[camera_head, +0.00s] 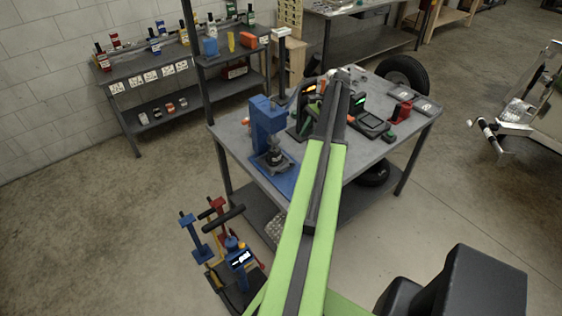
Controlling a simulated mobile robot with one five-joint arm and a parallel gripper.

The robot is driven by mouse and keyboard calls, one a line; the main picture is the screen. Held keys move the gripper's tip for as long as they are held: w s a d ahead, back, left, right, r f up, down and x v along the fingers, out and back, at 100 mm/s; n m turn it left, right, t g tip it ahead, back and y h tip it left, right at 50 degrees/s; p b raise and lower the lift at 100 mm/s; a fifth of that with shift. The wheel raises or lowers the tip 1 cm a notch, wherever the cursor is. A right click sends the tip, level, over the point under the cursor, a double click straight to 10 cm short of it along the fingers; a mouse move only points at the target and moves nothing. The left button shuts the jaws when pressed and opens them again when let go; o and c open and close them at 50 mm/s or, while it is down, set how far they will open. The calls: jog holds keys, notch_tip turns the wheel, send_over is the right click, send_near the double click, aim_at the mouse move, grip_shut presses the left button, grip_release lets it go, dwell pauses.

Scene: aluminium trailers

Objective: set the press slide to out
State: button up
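A blue press (266,122) stands upright at the left end of the grey worktable (225,142). A dark round part sits under its head, above a blue base plate. I cannot make out which part is the slide, or its position. My green and dark arm reaches up over the table, to the right of the press. My gripper (341,74) is at its far end, over the back part of the table and apart from the press. It is too small and foreshortened to show whether its fingers are open.
Black and green tools (372,122) and a red block (401,112) lie right of my arm. An orange-marked device (305,100) stands between press and arm. A wheeled cart (238,268) stands on the floor at front left. Shelves (150,70) line the back wall.

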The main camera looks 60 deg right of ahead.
aim_at(285, 170)
jog(key=b+x, duration=0.5)
jog(key=x, duration=0.1)
jog(key=b+x, duration=0.5)
jog(key=x, duration=0.1)
jog(key=b+x, duration=0.6)
jog(key=shift+w+a, duration=0.1)
jog(key=shift+w, duration=0.2)
jog(key=shift+r, duration=0.1)
grip_shut()
dwell(0.3)
